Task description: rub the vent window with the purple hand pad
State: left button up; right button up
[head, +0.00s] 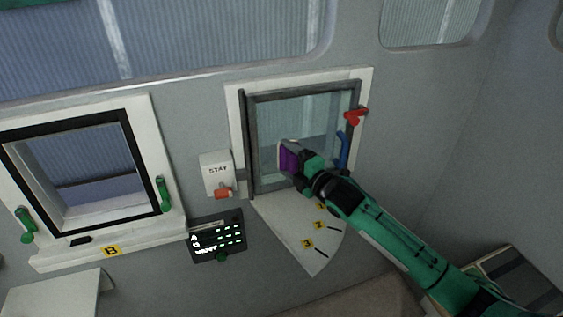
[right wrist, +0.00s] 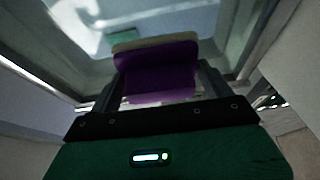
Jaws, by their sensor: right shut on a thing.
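The vent window (head: 268,130) is a glass pane in a dark grey frame, set in a white surround on the wall. My right gripper (head: 298,163) is in front of the lower middle of the pane. It is shut on the purple hand pad (head: 287,158), whose pale face is turned toward the glass. In the right wrist view the purple pad (right wrist: 160,78) sits between the two fingers (right wrist: 158,88), with the glass beyond it. I cannot tell whether the pad touches the glass. My left gripper is not in view.
A red handle (head: 355,117) and a blue handle (head: 343,150) are at the window's right side. A numbered quadrant plate (head: 290,230) lies below it. The STAY box (head: 217,174) and a dark vent panel (head: 216,237) are to the left, beside a window marked B (head: 150,160).

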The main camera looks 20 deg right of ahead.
aim_at(267, 156)
jog(key=shift+w, duration=0.15)
jog(key=shift+a+r+p, duration=0.1)
jog(key=shift+a+p, duration=0.2)
jog(key=shift+a, duration=1.55)
jog(key=shift+s+a+p, duration=0.1)
jog(key=shift+s+p, duration=0.25)
jog(key=shift+s, duration=0.35)
jog(key=shift+s+p, duration=0.5)
jog(key=shift+s, duration=1.7)
jog(key=s, duration=0.3)
jog(key=shift+p, duration=0.35)
